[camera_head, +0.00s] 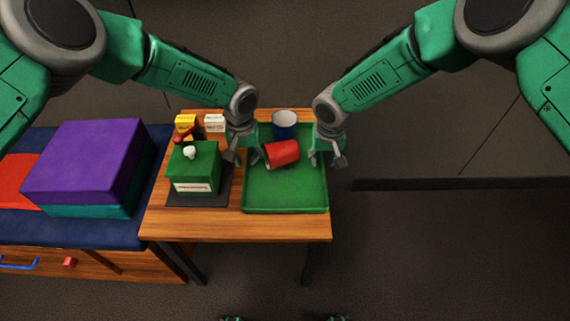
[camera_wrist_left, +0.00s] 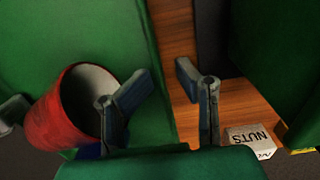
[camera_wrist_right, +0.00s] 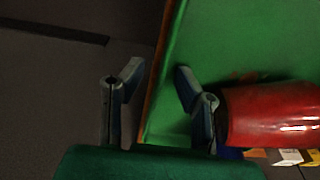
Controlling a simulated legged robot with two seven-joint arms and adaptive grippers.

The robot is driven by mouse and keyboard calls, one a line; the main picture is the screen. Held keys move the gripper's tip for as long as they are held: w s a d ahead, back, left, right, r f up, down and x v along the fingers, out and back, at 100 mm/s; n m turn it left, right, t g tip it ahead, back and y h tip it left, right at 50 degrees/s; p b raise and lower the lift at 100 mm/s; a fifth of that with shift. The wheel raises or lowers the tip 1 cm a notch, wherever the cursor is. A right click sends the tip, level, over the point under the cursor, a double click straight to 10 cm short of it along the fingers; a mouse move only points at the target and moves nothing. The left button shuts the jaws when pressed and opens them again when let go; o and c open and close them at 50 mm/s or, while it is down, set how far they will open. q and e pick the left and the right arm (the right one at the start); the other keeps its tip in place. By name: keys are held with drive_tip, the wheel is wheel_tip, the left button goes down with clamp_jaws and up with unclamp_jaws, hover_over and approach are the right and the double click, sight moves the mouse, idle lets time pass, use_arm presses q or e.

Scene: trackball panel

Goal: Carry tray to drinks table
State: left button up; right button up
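The green tray (camera_head: 285,195) lies on the right part of a small wooden table. In it a red cup (camera_head: 283,153) lies on its side and a blue cup (camera_head: 285,122) with a white inside stands upright at the back. My left gripper (camera_head: 244,158) is open at the tray's left wall. In the left wrist view its fingers (camera_wrist_left: 160,88) are apart, one on each side of the tray wall (camera_wrist_left: 160,95). My right gripper (camera_head: 326,159) is open at the right wall. In the right wrist view its fingers (camera_wrist_right: 157,80) straddle that wall (camera_wrist_right: 163,60). Contact cannot be told.
Left of the tray on the wooden table (camera_head: 235,228) stand a green box (camera_head: 193,165) with a white knob, and small yellow (camera_head: 185,122) and white (camera_head: 214,123) boxes. A purple box (camera_head: 85,160) sits on a blue-topped bench further left. Floor on the right is open past a dark strip (camera_head: 460,183).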

use_arm(q)
clamp_jaws()
use_arm(e)
clamp_jaws()
use_arm(q)
drive_tip(key=shift+a, duration=0.1)
drive_tip(key=shift+r, duration=0.15)
use_arm(e)
drive_tip(key=shift+r, duration=0.15)
